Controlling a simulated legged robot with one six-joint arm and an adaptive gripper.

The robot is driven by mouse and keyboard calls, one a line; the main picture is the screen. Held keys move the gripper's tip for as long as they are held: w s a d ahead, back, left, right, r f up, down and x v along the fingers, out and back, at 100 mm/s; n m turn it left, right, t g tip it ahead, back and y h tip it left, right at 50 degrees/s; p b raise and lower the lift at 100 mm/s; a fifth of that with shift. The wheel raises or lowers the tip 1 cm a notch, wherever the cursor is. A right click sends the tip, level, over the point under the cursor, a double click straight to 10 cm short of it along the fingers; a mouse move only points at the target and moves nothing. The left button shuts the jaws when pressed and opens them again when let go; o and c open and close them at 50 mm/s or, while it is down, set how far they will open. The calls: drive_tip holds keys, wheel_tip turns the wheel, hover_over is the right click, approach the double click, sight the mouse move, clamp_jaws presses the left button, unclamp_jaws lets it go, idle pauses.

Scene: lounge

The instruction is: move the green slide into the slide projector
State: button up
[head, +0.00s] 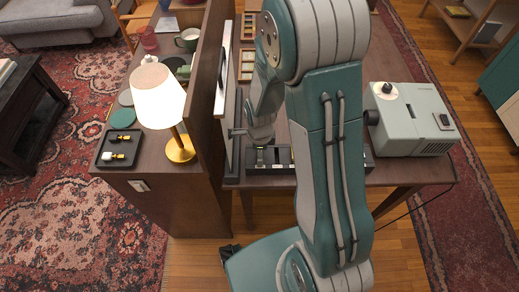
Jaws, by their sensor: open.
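The slide projector (412,118) is a grey-green box on the right part of the wooden table, with a round disc and a dark square on its top. My gripper (252,138) is open, well to the left of the projector, beside the upright dark wooden panel. It is small and partly hidden by my arm. Below it, near the table's front edge, lies a dark tray (268,158) with several small light pieces, partly behind my arm. I cannot make out the green slide for certain; my arm covers much of the table.
The tall wooden panel (207,85) stands close to the left of my gripper. Beyond it are a lit lamp (160,100), a black tray (120,149), a green coaster (122,118) and a mug (188,39). A frame with pale squares (247,65) lies farther back.

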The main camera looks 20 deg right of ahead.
drive_tip(key=c, duration=0.9)
drive_tip(key=shift+r, duration=0.15)
drive_tip(key=shift+r, duration=3.4)
